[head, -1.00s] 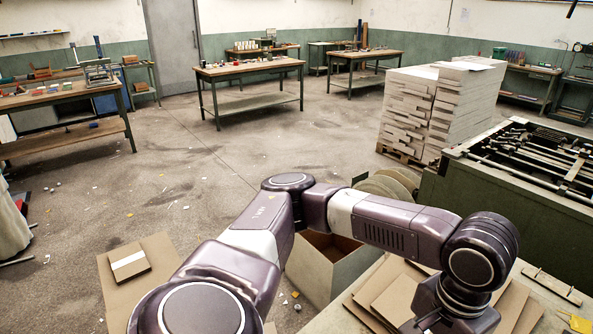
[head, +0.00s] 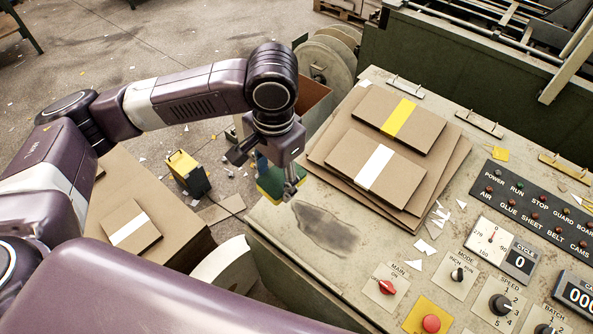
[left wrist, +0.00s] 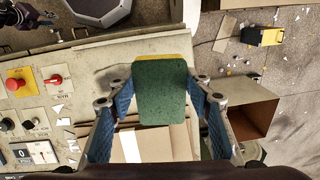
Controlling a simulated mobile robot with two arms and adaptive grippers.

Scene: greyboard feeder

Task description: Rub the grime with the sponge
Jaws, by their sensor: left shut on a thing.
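My left gripper (head: 267,168) is shut on the sponge (head: 270,184), a green and yellow block, near the left edge of the machine top. In the left wrist view the sponge (left wrist: 160,92) shows its green face between the two blue-padded fingers. The grime (head: 316,231) is a dark grey smear on the machine top, just right of and nearer than the sponge. In the left wrist view the grime (left wrist: 115,76) is partly hidden behind the sponge. The sponge looks apart from the grime. A dark purple part, perhaps my right gripper (left wrist: 22,14), shows at the corner; its jaws are unclear.
Stacked greyboards with a yellow-banded bundle (head: 400,118) and a white-banded bundle (head: 376,167) lie behind the grime. Paper scraps (head: 424,246) lie right of it. A control panel with a red button (head: 431,323) fills the right. An open box (left wrist: 240,118) stands beside the machine.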

